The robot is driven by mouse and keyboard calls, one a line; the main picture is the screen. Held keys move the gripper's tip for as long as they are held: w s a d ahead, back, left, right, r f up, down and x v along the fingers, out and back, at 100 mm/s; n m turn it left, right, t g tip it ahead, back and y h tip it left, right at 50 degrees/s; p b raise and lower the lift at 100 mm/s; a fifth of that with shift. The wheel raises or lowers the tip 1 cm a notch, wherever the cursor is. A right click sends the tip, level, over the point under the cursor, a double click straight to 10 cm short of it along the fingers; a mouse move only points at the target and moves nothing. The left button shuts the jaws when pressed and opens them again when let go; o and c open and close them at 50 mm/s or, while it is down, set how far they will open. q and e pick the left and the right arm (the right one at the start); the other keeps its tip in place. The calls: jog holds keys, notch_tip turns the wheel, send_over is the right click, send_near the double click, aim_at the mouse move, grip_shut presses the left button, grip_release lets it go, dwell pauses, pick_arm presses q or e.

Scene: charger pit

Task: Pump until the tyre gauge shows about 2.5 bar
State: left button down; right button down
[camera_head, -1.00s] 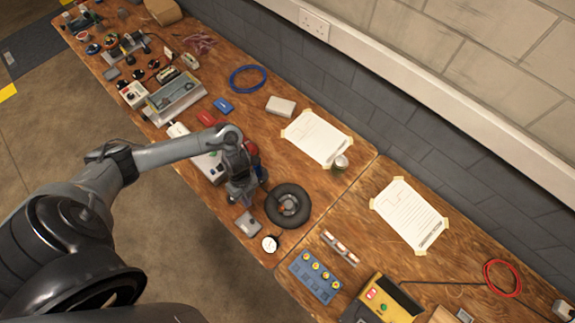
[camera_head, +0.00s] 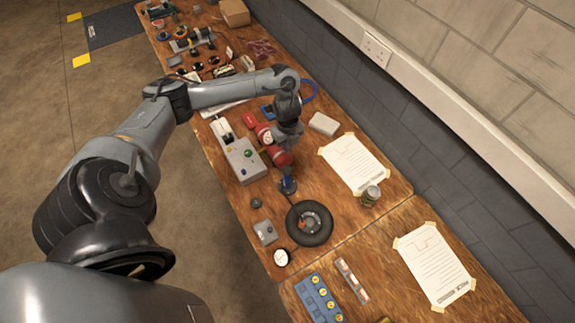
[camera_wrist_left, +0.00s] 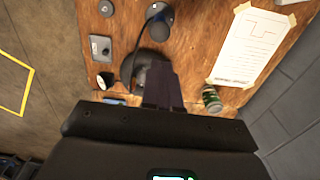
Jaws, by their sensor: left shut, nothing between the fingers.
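The black tyre (camera_head: 309,223) lies flat on the wooden bench; its top shows partly behind my fingers in the wrist view (camera_wrist_left: 143,72). The round white gauge (camera_head: 281,257) is beside it, also in the wrist view (camera_wrist_left: 104,80); its reading is too small to make out. My right gripper is not in view.
A red cylinder (camera_head: 270,140) is close to my left gripper. A grey control box (camera_head: 245,162), a small grey box (camera_head: 265,232) and a can (camera_head: 371,196) stand nearby. Taped paper (camera_head: 355,163) lies towards the wall. A blue switch panel (camera_head: 319,298) is at the front.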

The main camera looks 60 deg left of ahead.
pick_arm(q)
jog(key=f, duration=0.1)
jog(key=b, duration=0.2)
send_near(287, 169)
notch_tip(287, 169, down, 7)
jog(key=shift+d+r, duration=0.1)
dwell(0.5)
notch_tip(287, 169, down, 3)
jog(key=shift+f+b, duration=0.15)
jog(key=shift+b, duration=0.9)
